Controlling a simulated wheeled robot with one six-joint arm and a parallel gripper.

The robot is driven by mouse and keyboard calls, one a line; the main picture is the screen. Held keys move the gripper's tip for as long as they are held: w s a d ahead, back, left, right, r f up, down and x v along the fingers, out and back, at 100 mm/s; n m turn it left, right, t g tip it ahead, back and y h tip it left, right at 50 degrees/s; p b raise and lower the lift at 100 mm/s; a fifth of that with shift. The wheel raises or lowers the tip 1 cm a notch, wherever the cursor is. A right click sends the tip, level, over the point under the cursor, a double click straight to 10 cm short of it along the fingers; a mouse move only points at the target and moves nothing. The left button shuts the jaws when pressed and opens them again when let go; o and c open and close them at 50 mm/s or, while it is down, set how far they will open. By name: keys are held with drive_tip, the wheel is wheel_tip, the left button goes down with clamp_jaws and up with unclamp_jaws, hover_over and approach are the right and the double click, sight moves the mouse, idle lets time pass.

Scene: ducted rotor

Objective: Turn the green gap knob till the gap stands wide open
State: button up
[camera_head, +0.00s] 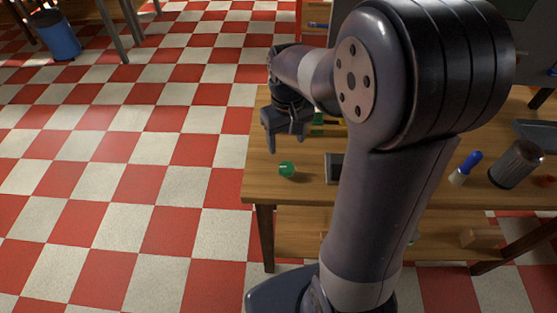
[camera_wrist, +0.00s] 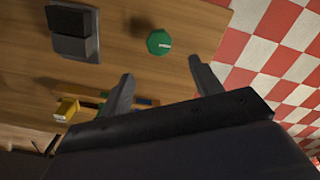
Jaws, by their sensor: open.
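The green gap knob (camera_head: 287,169) sits on the wooden table near its left front corner in the head view. In the wrist view the round green knob (camera_wrist: 159,42) shows from above with a pale pointer mark on its face. My gripper (camera_head: 288,140) is open and empty, above the table and behind the knob, apart from it. In the wrist view my gripper's two fingers (camera_wrist: 162,76) are spread, with the knob beyond their tips. I cannot make out the gap itself in either view.
A dark grey box-like device (camera_wrist: 73,32) stands beside the knob on the wooden table (camera_head: 262,185). A yellow block (camera_wrist: 66,109) lies near my gripper. A blue-handled tool (camera_head: 466,167) and a dark cylinder (camera_head: 516,164) are at the right. Checkered floor lies left of the table.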

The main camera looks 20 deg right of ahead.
sight(286, 166)
wheel_tip(286, 166, down, 10)
drive_tip(key=shift+r, duration=0.1)
drive_tip(key=shift+c, duration=0.5)
drive_tip(key=c, duration=0.9)
